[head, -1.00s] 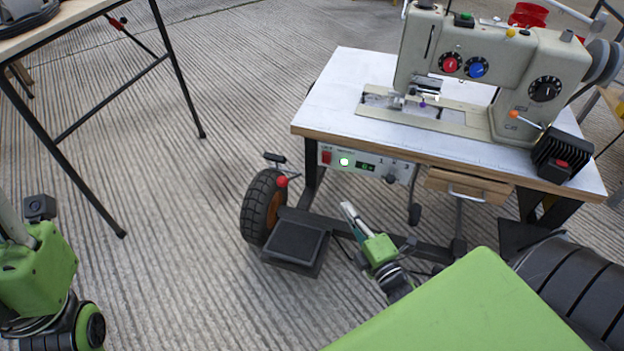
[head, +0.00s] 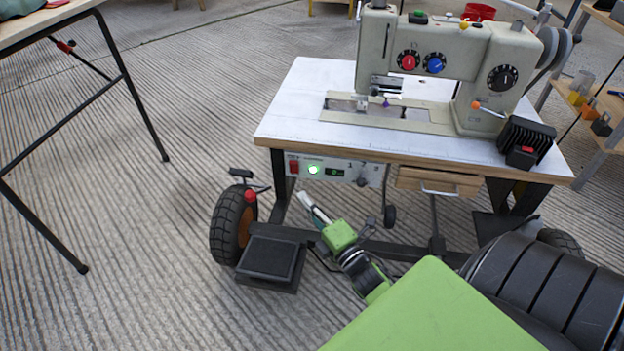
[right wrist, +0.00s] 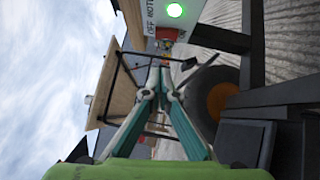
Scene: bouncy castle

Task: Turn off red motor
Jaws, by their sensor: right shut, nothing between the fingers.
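The sewing machine table (head: 280,115) carries a control panel (head: 350,168) under its front edge. At the panel's left end is a red motor switch (head: 293,167), beside a lit green light (head: 313,169). In the right wrist view the panel shows the green light (right wrist: 175,10), the lettering "OFF MOTOR" and the red switch (right wrist: 167,33) beyond my fingertips. My right gripper (head: 304,197) is shut and empty, a little below the switch and apparently apart from it. Its fingertips meet in the right wrist view (right wrist: 160,66). My left gripper is out of view.
A sewing machine (head: 445,60) stands on the table. A wheel (head: 232,225), a red-knobbed lever (head: 250,195) and a black pedal (head: 270,262) are low at the left. Another table (head: 45,25) is at far left; open floor lies between.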

